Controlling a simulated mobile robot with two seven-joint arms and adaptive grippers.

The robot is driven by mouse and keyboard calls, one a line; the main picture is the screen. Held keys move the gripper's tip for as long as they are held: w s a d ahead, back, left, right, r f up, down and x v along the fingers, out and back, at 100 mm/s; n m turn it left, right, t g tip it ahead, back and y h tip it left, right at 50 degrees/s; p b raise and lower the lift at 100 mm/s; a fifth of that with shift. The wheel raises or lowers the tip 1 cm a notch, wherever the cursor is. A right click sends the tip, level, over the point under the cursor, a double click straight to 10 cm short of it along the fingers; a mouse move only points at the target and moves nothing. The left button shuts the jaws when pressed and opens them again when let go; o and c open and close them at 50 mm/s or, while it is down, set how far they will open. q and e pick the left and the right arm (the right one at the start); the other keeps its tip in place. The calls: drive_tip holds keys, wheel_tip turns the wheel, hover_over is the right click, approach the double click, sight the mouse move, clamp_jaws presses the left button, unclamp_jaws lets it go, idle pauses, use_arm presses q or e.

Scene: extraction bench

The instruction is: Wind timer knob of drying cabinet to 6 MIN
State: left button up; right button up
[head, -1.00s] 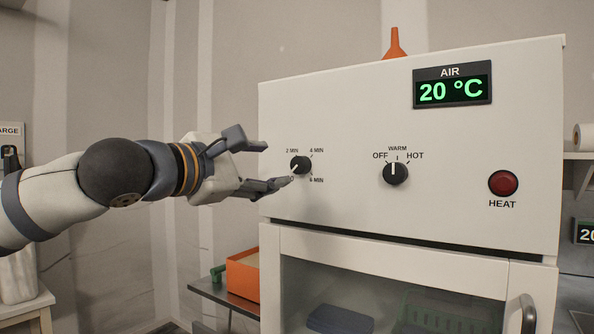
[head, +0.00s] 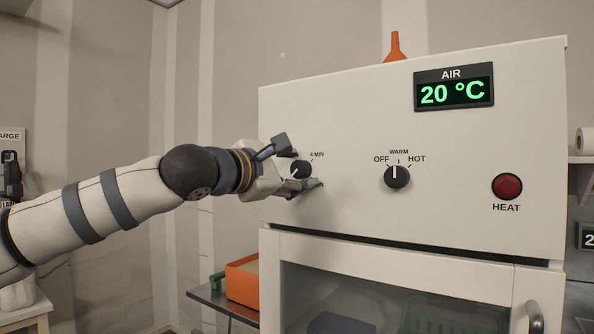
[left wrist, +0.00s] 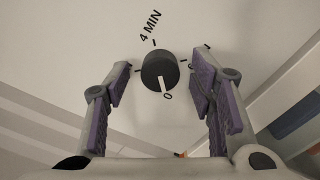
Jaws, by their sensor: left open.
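The timer knob (head: 301,169) is a small black dial with a white pointer on the upper left of the white drying cabinet (head: 340,120). In the left wrist view the knob (left wrist: 159,71) has its pointer at the 0 mark. The 4 MIN label (head: 317,155) shows; the 2 MIN and 6 MIN labels are hidden behind the gripper in the head view. My left gripper (head: 300,165) is open at the panel, one finger above the knob and one below. In the left wrist view the fingers stand on either side, apart from the knob. My right gripper is not in view.
The AIR display (head: 454,92) reads 20 °C. An orange funnel (head: 395,48) stands on top; an orange box (head: 243,279) is lower left.

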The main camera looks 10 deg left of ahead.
use_arm(q)
drive_tip(key=n, duration=0.5)
drive_tip(key=shift+f+n, duration=0.1)
drive_tip(key=shift+n, duration=0.3)
drive_tip(key=n, duration=0.4)
drive_tip(key=shift+w, duration=0.1)
drive_tip(key=n+b, duration=0.1)
drive_tip(key=n, duration=0.5)
drive_tip(key=shift+f, duration=0.15)
drive_tip(key=shift+n+b, duration=0.35)
drive_tip(key=shift+n, duration=0.75)
drive_tip(key=shift+r, duration=0.25)
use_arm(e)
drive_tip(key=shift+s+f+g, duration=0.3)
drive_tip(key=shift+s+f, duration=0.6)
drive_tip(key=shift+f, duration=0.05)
